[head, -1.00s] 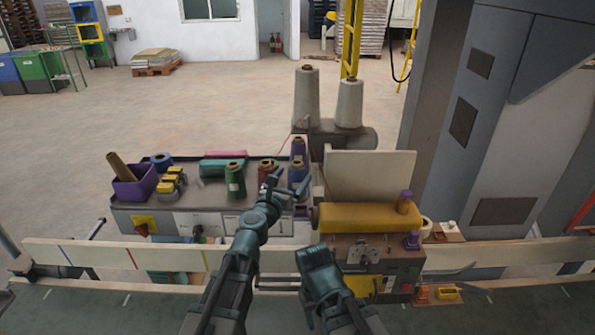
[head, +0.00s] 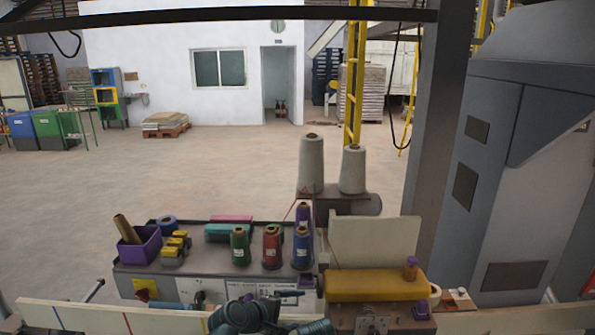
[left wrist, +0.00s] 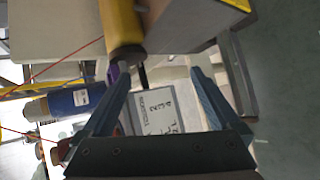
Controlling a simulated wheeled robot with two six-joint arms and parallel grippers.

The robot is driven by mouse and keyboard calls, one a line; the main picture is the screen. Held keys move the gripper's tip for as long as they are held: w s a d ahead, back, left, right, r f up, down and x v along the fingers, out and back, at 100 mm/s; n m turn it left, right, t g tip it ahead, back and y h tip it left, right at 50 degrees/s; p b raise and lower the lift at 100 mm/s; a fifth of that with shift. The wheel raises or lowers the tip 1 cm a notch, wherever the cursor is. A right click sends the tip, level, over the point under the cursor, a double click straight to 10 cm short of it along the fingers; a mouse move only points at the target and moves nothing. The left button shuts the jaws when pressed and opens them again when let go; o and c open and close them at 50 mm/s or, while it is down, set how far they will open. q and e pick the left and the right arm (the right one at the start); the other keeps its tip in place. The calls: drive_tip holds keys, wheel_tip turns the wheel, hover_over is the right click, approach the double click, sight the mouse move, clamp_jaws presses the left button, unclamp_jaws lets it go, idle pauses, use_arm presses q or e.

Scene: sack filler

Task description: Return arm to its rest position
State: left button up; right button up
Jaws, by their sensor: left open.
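My left gripper (head: 287,295) is low in the head view, just in front of the thread rack, with its arm (head: 245,315) coming up from the bottom edge. In the left wrist view the left gripper (left wrist: 160,73) has its two fingers wide apart. Nothing is held between them; a pale label panel with printed figures (left wrist: 158,110) shows beyond the gap. My right gripper is out of view; only a teal piece of arm shows at the bottom edge of the head view.
The rack holds a green spool (head: 240,246), a red spool (head: 272,246), a blue spool (head: 302,248) and a purple bin (head: 139,245). A yellow roller (head: 375,285) lies to the right. A pale rail (head: 100,317) runs along the front.

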use_arm(q)
drive_tip(key=s+a+f+m+g+y, duration=0.4)
drive_tip(key=s+a+f+m, duration=0.2)
drive_tip(key=a, duration=0.2)
drive_tip(key=s+a+f+m+g+y, duration=0.4)
drive_tip(key=s+a+f+m, duration=0.15)
drive_tip(key=a, duration=0.25)
drive_tip(key=s+d+f+m+y+b, duration=0.1)
drive_tip(key=s+d+f+m+b, duration=0.3)
drive_tip(key=d, duration=0.7)
wheel_tip(320, 180, down, 2)
drive_tip(key=s+b, duration=0.2)
drive_tip(key=b, duration=0.1)
drive_tip(key=shift+s+f+g+b, duration=0.2)
drive_tip(key=shift+g+b, duration=0.1)
